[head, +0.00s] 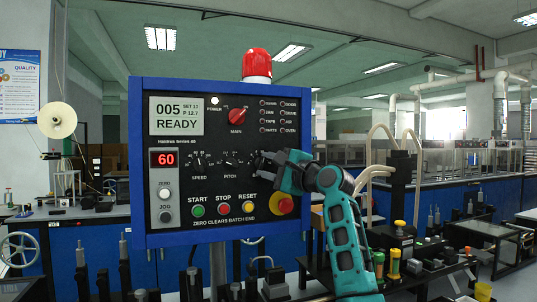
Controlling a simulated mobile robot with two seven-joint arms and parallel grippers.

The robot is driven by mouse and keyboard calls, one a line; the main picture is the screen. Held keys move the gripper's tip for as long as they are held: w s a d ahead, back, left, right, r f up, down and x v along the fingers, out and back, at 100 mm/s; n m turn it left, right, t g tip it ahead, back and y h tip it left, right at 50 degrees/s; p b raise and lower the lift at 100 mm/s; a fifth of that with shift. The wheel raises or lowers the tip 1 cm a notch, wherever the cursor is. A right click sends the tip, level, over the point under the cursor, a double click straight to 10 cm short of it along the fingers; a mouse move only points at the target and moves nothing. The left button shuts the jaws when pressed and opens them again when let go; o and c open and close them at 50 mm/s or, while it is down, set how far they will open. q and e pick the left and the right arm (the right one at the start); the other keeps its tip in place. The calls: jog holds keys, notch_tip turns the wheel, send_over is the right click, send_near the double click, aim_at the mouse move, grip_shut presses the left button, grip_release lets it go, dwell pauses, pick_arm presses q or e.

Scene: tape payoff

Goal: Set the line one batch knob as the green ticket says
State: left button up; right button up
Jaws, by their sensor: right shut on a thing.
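The control panel (237,213) has a blue frame and a black face. Its display (176,116) reads 005, SET 10, P 12.7, READY. The speed knob (198,162) and pitch knob (230,162) sit in a row. My right gripper (262,161) comes in from the right and is shut at the third place in this row, right of pitch. The knob there, taken as the batch knob, and its label and scale are hidden by the gripper. I see no green ticket. My left gripper is not in view.
A red emergency button (284,205) sits just below my right gripper. Start (198,210), stop (223,210) and reset (249,209) buttons lie below the knobs. A red main switch (238,115) is above. A red beacon (257,63) tops the panel. Benches with equipment stand behind.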

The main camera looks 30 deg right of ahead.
jog(key=n+p, duration=0.1)
jog(key=n+g, duration=0.1)
jog(key=shift+d+r+n+p, duration=0.1)
jog(key=shift+r+n+p, duration=0.2)
jog(key=shift+p, duration=0.05)
jog(key=shift+n+g, duration=0.4)
jog(key=shift+n, duration=0.5)
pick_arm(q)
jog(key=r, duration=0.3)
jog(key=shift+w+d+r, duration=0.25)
pick_arm(e)
jog(key=shift+n, duration=0.5)
jog(key=shift+g, duration=0.3)
jog(key=o, duration=1)
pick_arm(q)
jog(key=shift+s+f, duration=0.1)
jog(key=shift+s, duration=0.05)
pick_arm(e)
jog(key=shift+o, duration=0.2)
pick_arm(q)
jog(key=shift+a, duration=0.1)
pick_arm(e)
jog(key=shift+s, duration=0.1)
